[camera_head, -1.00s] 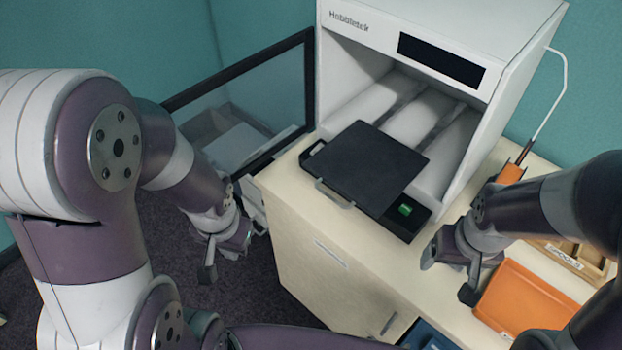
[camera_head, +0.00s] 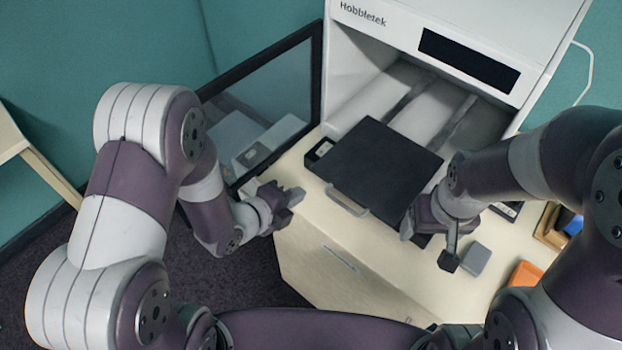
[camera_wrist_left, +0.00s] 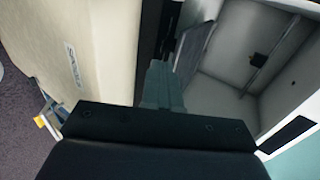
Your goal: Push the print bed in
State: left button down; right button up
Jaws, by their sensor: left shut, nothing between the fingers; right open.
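The print bed (camera_head: 375,165) is a flat black plate sticking out of the open front of the white printer (camera_head: 450,25). A pale handle (camera_head: 347,200) runs along its front edge. My left gripper (camera_head: 296,197) is shut and empty, to the left of the handle by the front edge of the cabinet top, apart from the handle in the picture. It shows as shut grey fingers in the left wrist view (camera_wrist_left: 160,85), with the printer's inside to the right. My right gripper (camera_head: 428,245) is open at the bed's near right corner and hides that corner; I cannot tell whether it touches.
The printer's glazed door (camera_head: 265,100) stands open at the left. A grey block (camera_head: 476,258) lies on the cabinet top (camera_head: 380,245) beside my right gripper. An orange tray (camera_head: 525,275) and a wooden box (camera_head: 550,228) are further right.

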aim_at(355, 144)
pick_arm(q)
jog(key=w+d, duration=0.1)
jog(key=w+d+p, duration=0.1)
jog(key=w, duration=0.1)
jog(key=w+d, duration=0.1)
jog(key=shift+w+d+f, duration=0.2)
jog(key=shift+d+f, duration=0.1)
jog(key=shift+f, duration=0.1)
jog(key=w+d+b, duration=0.2)
jog(key=w, duration=0.1)
jog(key=w+d+b, duration=0.2)
jog(key=w+d, duration=0.1)
jog(key=w, duration=0.1)
jog(key=w+d+b, duration=0.1)
jog(key=w+d, duration=0.2)
jog(key=w, duration=0.1)
jog(key=shift+w+d+f+b, duration=0.1)
jog(key=shift+w+f+b, duration=0.1)
jog(key=shift+b, duration=0.2)
jog(key=shift+w+d+r, duration=0.15)
jog(key=shift+w+d, duration=0.1)
jog(key=shift+w, duration=0.05)
